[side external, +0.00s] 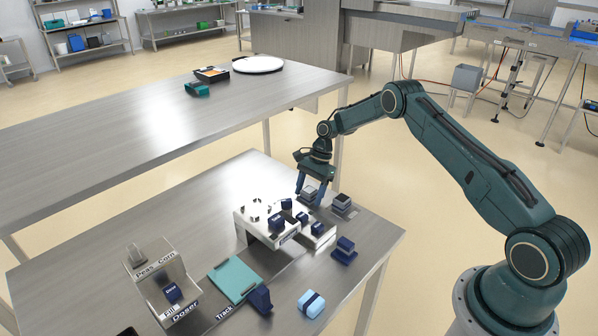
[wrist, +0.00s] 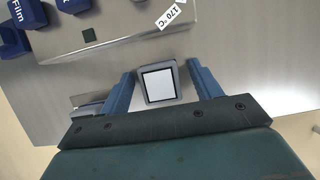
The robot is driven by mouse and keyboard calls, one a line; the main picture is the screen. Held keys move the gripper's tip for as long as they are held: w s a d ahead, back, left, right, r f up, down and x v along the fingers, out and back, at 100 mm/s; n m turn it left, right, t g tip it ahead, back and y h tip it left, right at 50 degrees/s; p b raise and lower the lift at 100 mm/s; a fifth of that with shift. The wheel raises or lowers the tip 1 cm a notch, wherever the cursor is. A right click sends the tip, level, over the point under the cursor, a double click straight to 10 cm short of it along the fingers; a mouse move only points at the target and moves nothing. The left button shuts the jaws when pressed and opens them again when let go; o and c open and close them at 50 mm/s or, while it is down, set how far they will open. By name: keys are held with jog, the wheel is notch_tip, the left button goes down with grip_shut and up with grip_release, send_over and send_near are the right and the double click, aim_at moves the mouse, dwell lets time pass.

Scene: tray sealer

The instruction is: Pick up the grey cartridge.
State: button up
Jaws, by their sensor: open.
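A grey cartridge (wrist: 159,85) with a pale, dark-framed top stands between the two blue fingers of my gripper (wrist: 161,70) in the wrist view. The fingers are open, with a gap showing on both sides of it. In the side view my gripper (side external: 309,198) points down over the same cartridge (side external: 309,191) at the right of the white machine. The fingers partly cover it there, and I cannot tell how far down they reach along it.
A second grey-and-dark block (side external: 342,204) stands close on the right; its edge shows beside the left finger in the wrist view. A dark blue block (side external: 344,249) stands nearer the front. The white sealer (side external: 262,233) with blue parts lies to the left. A teal plate (side external: 235,279) lies further forward.

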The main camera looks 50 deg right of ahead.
aim_at(309, 190)
dwell(0.3)
jog(key=c, duration=1.1)
jog(key=shift+r, duration=0.1)
jog(key=shift+r, duration=4.95)
jog(key=shift+a, duration=0.1)
jog(key=a+r, duration=0.3)
jog(key=a, duration=0.4)
jog(key=a+r, duration=0.3)
jog(key=a, duration=0.4)
jog(key=a+r, duration=0.2)
jog(key=a, duration=0.5)
jog(key=shift+r, duration=0.4)
